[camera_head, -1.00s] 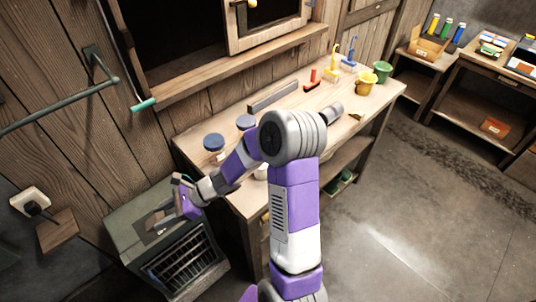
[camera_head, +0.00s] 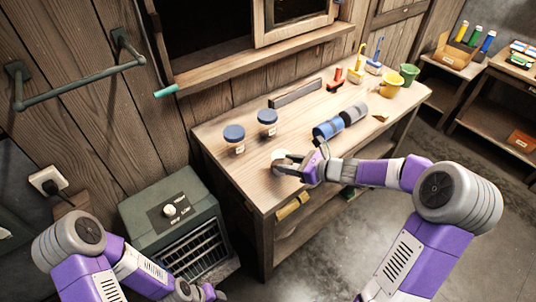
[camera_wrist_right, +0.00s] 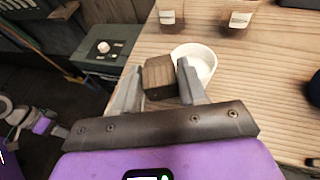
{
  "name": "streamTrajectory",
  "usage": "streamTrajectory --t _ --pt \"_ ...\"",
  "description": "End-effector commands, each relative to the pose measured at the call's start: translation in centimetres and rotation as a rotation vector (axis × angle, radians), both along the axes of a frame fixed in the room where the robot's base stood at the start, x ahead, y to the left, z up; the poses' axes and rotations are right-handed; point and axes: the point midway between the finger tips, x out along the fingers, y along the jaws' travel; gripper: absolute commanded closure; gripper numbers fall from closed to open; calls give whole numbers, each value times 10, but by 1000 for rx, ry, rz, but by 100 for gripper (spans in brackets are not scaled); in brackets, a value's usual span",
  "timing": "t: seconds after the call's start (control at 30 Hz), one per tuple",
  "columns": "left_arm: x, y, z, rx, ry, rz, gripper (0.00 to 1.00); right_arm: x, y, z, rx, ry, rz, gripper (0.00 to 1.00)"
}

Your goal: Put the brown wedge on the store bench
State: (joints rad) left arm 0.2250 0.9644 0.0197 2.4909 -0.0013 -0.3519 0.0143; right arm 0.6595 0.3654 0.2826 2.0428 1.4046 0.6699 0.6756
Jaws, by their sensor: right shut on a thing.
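My right gripper (camera_head: 302,166) is over the front left part of the wooden workbench (camera_head: 245,182). In the right wrist view the same gripper (camera_wrist_right: 160,82) is shut on a brown wooden block, the wedge (camera_wrist_right: 159,77), held between its fingers. A white bowl (camera_wrist_right: 195,62) stands just beyond the wedge; it also shows beside the gripper in the head view (camera_head: 283,156). The wedge is not clear in the head view. My left gripper (camera_head: 205,293) is low at the bottom edge, its fingers unclear. I cannot tell which bench is the store bench.
Other benches (camera_head: 510,105) are at the back right.

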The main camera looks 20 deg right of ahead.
Motion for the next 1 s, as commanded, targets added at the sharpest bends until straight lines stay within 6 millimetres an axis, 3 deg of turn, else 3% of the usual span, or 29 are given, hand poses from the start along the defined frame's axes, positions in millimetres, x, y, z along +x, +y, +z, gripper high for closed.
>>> streamTrajectory --t 0.03,0.2,0.4,0.6,0.8,1.0 --pt "0 0 -18 0 0 0 57 15 -14 -6 3 -9 -53 87" --pt "0 0 -44 0 0 0 57 41 -82 -1 -6 -1 -221 87" --pt "0 0 -63 0 0 0 57 56 -135 12 3 -8 -363 87" --pt "0 0 -68 0 -1 0 57 59 -149 15 9 -8 -405 87" --pt "0 0 -85 0 -1 0 57 59 -149 -20 10 -7 -403 87" --pt "0 0 -94 0 0 0 57 59 -148 -38 9 -8 -402 87"
